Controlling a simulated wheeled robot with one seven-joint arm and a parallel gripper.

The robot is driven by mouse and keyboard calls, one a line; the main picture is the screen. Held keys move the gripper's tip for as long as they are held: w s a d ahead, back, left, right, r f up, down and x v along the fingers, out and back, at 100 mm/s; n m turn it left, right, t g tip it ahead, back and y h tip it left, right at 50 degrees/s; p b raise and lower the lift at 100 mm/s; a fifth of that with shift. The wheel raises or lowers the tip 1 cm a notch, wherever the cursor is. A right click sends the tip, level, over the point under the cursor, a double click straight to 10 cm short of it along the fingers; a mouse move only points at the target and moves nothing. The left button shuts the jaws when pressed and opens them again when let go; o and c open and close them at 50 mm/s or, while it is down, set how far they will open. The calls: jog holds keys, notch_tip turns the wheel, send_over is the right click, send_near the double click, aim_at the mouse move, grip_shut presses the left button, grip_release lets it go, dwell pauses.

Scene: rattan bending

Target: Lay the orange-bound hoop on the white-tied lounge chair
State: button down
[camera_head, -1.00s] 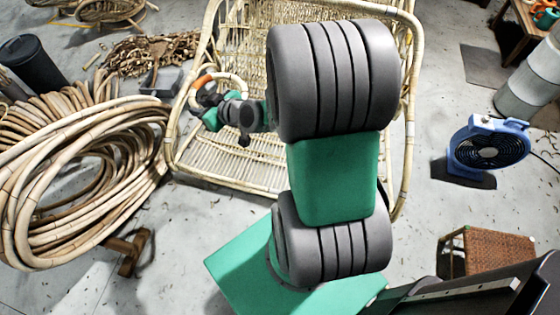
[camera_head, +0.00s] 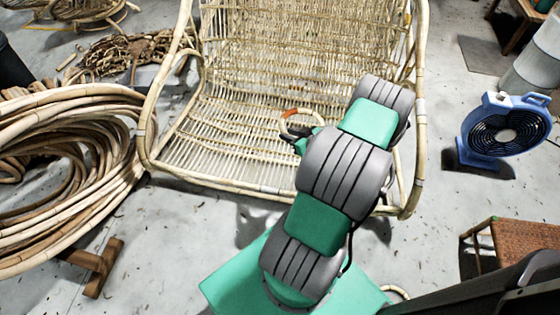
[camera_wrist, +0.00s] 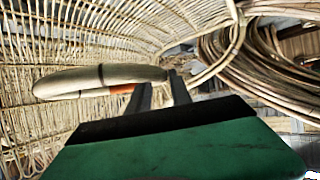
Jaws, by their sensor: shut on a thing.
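The orange-bound hoop (camera_head: 290,112) is a small pale ring with an orange wrap, held over the seat area of the large rattan lounge chair (camera_head: 225,150). Pale bands show on the chair's frame; I cannot make out their exact colour. My gripper (camera_head: 297,136) is shut on the hoop and partly hidden by my arm. In the wrist view the hoop (camera_wrist: 85,82) appears nearly edge-on, extending left from the fingers (camera_wrist: 160,94), with its orange binding beside them. Chair weave lies behind it. I cannot tell whether the hoop touches the seat.
Big coils of rattan (camera_head: 70,120) lie left of the chair, with a wooden stand (camera_head: 100,268) in front. A blue fan (camera_head: 505,130) and a woven stool (camera_head: 515,245) stand at the right. Bare floor (camera_head: 445,215) lies between chair and fan.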

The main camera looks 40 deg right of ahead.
jog(key=s+d+f+m+h+b, duration=0.1)
jog(key=s+d+f+b, duration=0.3)
jog(key=f, duration=0.6)
jog(key=s+d+f+b, duration=0.1)
jog(key=s+f+b, duration=0.4)
jog(key=f, duration=0.4)
jog(key=b, duration=0.5)
send_over(284, 175)
jog(key=s, duration=0.1)
notch_tip(284, 175, down, 9)
jog(key=shift+d+f, duration=0.1)
jog(key=f, duration=0.1)
jog(key=f+b, duration=0.2)
jog(key=f, duration=0.1)
jog(key=shift+w, duration=0.35)
jog(key=shift+r, duration=0.1)
jog(key=c, duration=1.2)
grip_release()
jog(key=shift+o, duration=0.2)
